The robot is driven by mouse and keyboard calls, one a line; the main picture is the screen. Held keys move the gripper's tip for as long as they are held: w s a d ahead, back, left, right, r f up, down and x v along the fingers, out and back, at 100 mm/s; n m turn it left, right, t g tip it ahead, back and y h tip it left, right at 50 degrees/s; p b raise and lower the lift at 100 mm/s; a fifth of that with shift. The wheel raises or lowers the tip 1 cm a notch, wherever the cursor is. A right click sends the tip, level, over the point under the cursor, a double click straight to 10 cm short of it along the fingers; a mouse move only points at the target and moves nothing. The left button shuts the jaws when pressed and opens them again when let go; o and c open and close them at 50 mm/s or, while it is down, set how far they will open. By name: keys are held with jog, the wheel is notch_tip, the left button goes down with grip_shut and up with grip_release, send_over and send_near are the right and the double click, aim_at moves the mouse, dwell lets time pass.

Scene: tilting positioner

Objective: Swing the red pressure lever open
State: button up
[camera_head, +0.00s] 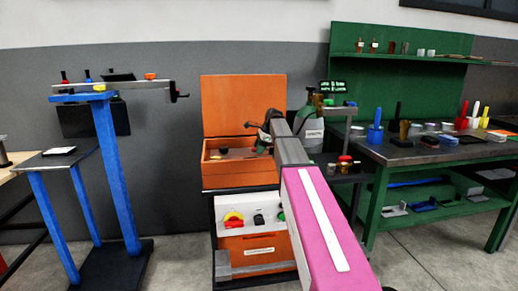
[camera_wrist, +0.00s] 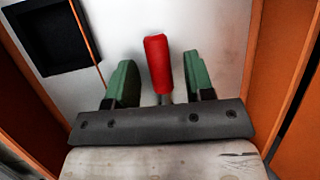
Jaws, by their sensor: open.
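The red lever (camera_wrist: 158,62) is a short red grip on a grey metal stem, in the middle of the wrist view. My gripper (camera_wrist: 157,82) is open, with one green finger pad on each side of the lever. Gaps show between the lever and both pads, so no grip on it is seen. In the head view my gripper (camera_head: 262,140) is at the far end of my arm, at the open orange box (camera_head: 228,165). The lever cannot be made out there.
In the wrist view, orange walls flank a pale panel with a black square (camera_wrist: 52,35). In the head view, a blue stand (camera_head: 115,170) is to the left, a green workbench (camera_head: 440,155) to the right and a grey-green cylinder (camera_head: 309,128) behind my arm.

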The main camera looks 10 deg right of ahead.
grip_shut()
